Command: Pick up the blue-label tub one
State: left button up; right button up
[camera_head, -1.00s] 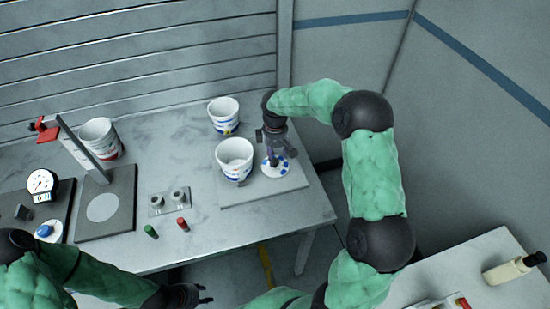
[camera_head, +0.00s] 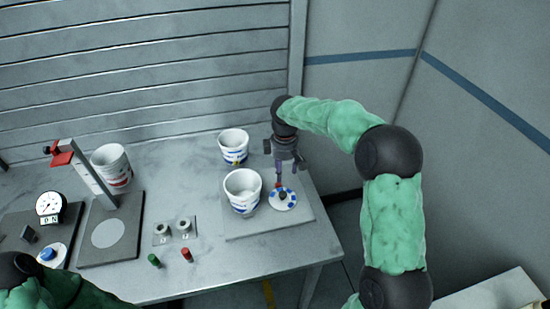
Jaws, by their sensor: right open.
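Two white tubs with blue labels stand at the right of the table: a nearer one (camera_head: 242,192) on a pale board and one behind it (camera_head: 233,147). Both look upright and open-topped. My right gripper (camera_head: 283,168) points down, open, to the right of the nearer tub and apart from both. Below it is a white disc with blue spots (camera_head: 283,204); a small dark and reddish part shows between them, too small to identify. A third tub, with a red label (camera_head: 112,166), stands at the left. My left gripper is out of frame.
A red-topped stand (camera_head: 88,175) on a dark plate, a gauge (camera_head: 49,206) and a blue button (camera_head: 47,254) are at the left. Small green (camera_head: 153,260) and red (camera_head: 186,255) cylinders lie near the front edge. A slatted wall closes the back.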

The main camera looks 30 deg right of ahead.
aim_at(242, 187)
jog(key=k, duration=1)
